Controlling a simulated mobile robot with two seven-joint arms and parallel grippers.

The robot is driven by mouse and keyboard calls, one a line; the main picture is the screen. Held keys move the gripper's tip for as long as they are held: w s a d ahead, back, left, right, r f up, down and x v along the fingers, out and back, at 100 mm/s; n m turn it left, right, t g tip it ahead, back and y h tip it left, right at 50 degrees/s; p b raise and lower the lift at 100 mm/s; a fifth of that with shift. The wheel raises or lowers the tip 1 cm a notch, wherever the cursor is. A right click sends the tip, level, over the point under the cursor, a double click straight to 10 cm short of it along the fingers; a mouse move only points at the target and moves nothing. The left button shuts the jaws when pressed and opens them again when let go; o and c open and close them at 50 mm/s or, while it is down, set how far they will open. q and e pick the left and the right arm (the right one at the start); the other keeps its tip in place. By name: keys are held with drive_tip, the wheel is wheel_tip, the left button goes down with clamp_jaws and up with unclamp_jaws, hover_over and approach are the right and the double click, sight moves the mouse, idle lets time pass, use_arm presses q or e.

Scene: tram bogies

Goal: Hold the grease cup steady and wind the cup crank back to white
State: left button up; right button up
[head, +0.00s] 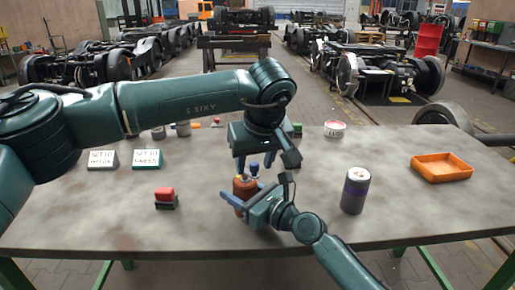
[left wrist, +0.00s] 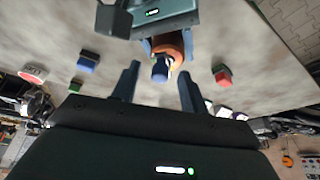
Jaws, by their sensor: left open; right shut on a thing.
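The grease cup (head: 243,187) is an orange-brown cylinder standing near the middle of the table. My right gripper (head: 245,201) is shut on its body from the front right. A blue crank knob (head: 254,168) shows at the cup's top, and it also shows in the left wrist view (left wrist: 160,70). My left gripper (head: 254,164) is above the cup, pointing down. In the left wrist view its two fingers (left wrist: 158,88) are apart, with the knob ahead between them and no contact visible. A small pale patch shows beside the knob, but the crank's colour marks are too small to read.
A dark canister with a purple band (head: 355,190) stands right of the cup. An orange tray (head: 441,168) lies farther right. A red-topped block (head: 165,198) and two label cards (head: 146,158) are at left. A round red-and-white tin (head: 335,129) is at the back. The front right is clear.

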use_arm(q)
drive_tip(key=shift+w+f, duration=0.1)
drive_tip(key=shift+f, duration=0.15)
drive_tip(key=shift+c, duration=0.4)
clamp_jaws()
drive_tip(key=n, duration=0.1)
drive_tip(key=n+y, duration=0.1)
drive_tip(key=w+n, duration=0.1)
drive_tip(key=n, duration=0.1)
drive_tip(key=shift+d+g+y, duration=0.3)
drive_tip(key=shift+d, duration=0.05)
